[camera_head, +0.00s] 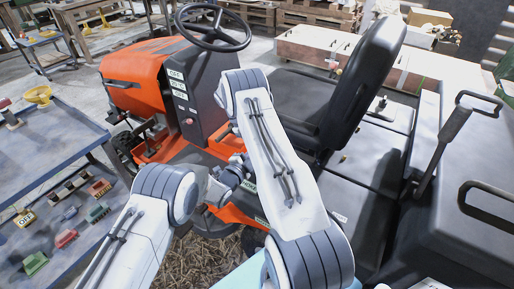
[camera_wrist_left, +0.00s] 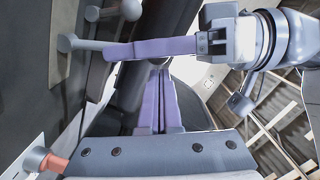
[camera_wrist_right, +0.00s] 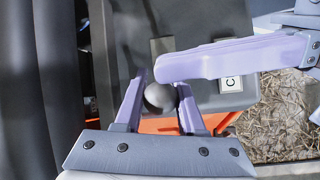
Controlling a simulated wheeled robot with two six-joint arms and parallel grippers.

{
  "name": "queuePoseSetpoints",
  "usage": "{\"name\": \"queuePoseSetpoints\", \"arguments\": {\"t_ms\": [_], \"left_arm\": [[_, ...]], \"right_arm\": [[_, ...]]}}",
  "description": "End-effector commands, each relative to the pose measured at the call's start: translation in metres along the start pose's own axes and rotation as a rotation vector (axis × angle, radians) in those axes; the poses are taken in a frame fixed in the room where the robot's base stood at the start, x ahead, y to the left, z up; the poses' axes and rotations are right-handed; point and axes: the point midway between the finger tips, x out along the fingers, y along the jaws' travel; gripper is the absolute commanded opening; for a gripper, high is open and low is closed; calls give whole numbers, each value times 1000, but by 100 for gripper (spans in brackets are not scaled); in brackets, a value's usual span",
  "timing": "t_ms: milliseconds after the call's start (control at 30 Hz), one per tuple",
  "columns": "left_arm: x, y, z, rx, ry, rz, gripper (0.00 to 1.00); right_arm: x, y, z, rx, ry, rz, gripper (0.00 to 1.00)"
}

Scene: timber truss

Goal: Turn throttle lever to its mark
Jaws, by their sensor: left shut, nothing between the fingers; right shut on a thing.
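A lever with a round dark grey knob (camera_wrist_right: 160,97) shows in the right wrist view. My right gripper (camera_wrist_left: 112,50) is shut on this lever, with a finger on each side of the knob. My left gripper (camera_wrist_right: 165,67) is shut and empty, its fingertips close beside the knob. In the left wrist view its purple fingers lie together. In the head view my arms largely hide both grippers and the lever. I cannot make out a throttle mark.
The orange tractor (camera_head: 135,70) has a steering wheel (camera_head: 212,27) and a black seat (camera_head: 345,85). A second grey knob (camera_wrist_left: 131,10) and a red-tipped lever (camera_wrist_left: 53,162) are near my left gripper. A blue table (camera_head: 45,135) with small parts stands at left.

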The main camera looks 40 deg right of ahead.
Motion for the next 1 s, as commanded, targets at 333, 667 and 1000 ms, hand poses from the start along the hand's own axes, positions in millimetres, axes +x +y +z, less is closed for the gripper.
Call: {"name": "queuePoseSetpoints", "arguments": {"t_ms": [333,667,1000], "left_arm": [[2,-3,14,-52,-3,1,0],[1,-3,20,-64,-14,4,0],[2,-2,16,-61,-4,4,0]], "right_arm": [[-5,4,0,4,7,8,0],[-4,4,2,5,2,6,66],[-2,2,0,1,1,3,68]]}}
